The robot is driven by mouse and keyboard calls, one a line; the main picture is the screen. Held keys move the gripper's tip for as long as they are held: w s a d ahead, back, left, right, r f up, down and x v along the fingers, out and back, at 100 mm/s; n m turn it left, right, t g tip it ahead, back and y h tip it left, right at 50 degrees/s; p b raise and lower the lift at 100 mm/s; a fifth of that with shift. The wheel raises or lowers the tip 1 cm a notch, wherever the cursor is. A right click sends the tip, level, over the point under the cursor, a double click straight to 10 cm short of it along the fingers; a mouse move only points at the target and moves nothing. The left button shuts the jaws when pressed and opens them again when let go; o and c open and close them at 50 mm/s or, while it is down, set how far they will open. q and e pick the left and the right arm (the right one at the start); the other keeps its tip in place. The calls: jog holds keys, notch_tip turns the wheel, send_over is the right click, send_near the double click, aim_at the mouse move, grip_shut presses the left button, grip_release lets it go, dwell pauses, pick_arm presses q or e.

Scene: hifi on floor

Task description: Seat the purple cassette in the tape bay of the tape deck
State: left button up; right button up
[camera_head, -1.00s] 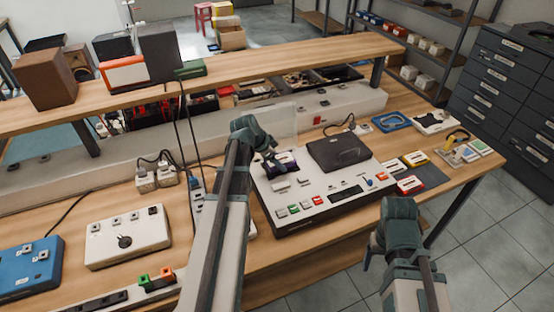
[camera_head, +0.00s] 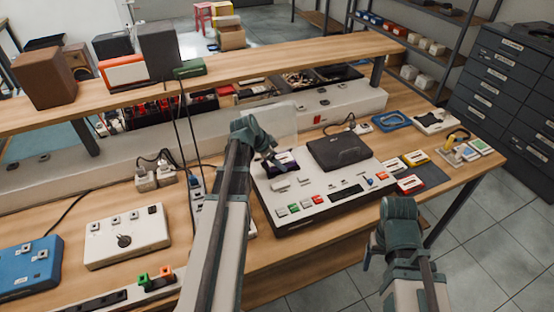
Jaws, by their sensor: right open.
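The tape deck (camera_head: 318,205) is a pale console with a dark front edge, lying on the workbench. Its clear lid (camera_head: 282,123) stands raised behind the tape bay at the back left. A dark purple cassette with a pale label (camera_head: 287,158) shows at the bay, partly hidden by my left gripper (camera_head: 275,164). The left fingertips are right at the cassette, pointing down; whether they grip it, and whether it lies flat in the bay, is too small to tell. My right gripper (camera_head: 368,256) is open and empty in front of the bench, right of the deck.
A dark closed lid (camera_head: 338,151) covers the deck's right side. Several cassettes lie on a dark mat (camera_head: 428,174) to the right. A white switch box (camera_head: 127,237) and a blue box (camera_head: 30,270) stand left. A wooden shelf (camera_head: 240,72) runs above the bench's back.

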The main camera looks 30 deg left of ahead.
pick_arm(q)
jog(key=shift+f+b, duration=0.5)
jog(key=shift+f, duration=0.05)
jog(key=o, duration=1.3)
jog(key=shift+o, duration=0.2)
jog(key=shift+s+r, duration=0.1)
jog(key=p+v, duration=1.2)
jog(key=v, duration=0.1)
jog(key=shift+r, duration=0.3)
jog(key=shift+a, duration=0.15)
notch_tip(320, 180, up, 6)
jog(key=p, duration=0.6)
jog(key=shift+f, duration=0.1)
